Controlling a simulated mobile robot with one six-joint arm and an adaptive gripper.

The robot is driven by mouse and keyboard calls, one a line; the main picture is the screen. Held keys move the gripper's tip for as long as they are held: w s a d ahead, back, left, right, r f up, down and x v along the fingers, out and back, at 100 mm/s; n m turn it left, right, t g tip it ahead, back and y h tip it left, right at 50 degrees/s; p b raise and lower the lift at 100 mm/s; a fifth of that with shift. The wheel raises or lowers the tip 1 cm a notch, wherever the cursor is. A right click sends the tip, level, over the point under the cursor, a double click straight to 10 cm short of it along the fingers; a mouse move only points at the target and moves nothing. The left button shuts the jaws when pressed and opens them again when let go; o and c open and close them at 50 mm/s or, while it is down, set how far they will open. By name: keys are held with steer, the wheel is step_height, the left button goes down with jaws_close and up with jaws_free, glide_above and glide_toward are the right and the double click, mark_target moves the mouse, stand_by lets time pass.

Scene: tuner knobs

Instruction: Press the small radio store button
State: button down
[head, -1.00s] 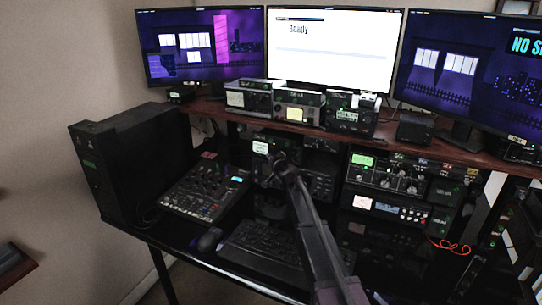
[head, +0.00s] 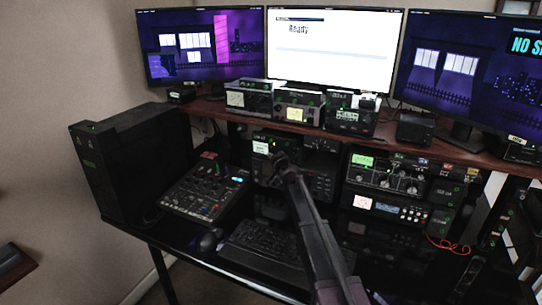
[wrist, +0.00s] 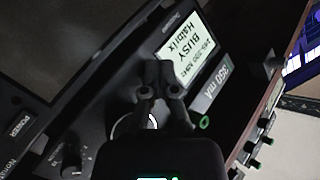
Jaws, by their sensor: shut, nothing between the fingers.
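In the wrist view a small dark radio (wrist: 115,75) has a lit white display (wrist: 186,50) with the word BUSY and smaller text. My gripper (wrist: 160,72) is shut and empty. Its fingertips overlap the display's lower left corner in the picture; I cannot tell whether they touch the radio's face. They hide part of the front. I cannot make out a button marked store. In the head view my gripper (head: 279,158) is just right of a small radio with a lit white display (head: 260,148), under the shelf; the arm hides part of it.
A dark knob (wrist: 72,158) and a green ring (wrist: 205,122) show near my gripper. In the head view a mixer (head: 205,188) is at left, a keyboard (head: 262,242) below, and stacked radios (head: 395,178) at right. Several radios stand on the wooden shelf (head: 390,130) above.

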steer(key=shift+s, duration=0.1)
steer(key=shift+s+a, duration=0.25)
steer(key=shift+s, duration=0.4)
stand_by(0.3)
steer(key=shift+s+a, duration=0.3)
steer(key=shift+s, duration=0.5)
steer(key=shift+s+a, duration=0.25)
steer(key=shift+s, duration=0.5)
steer(key=shift+s+a, duration=0.3)
steer(key=shift+s, duration=0.5)
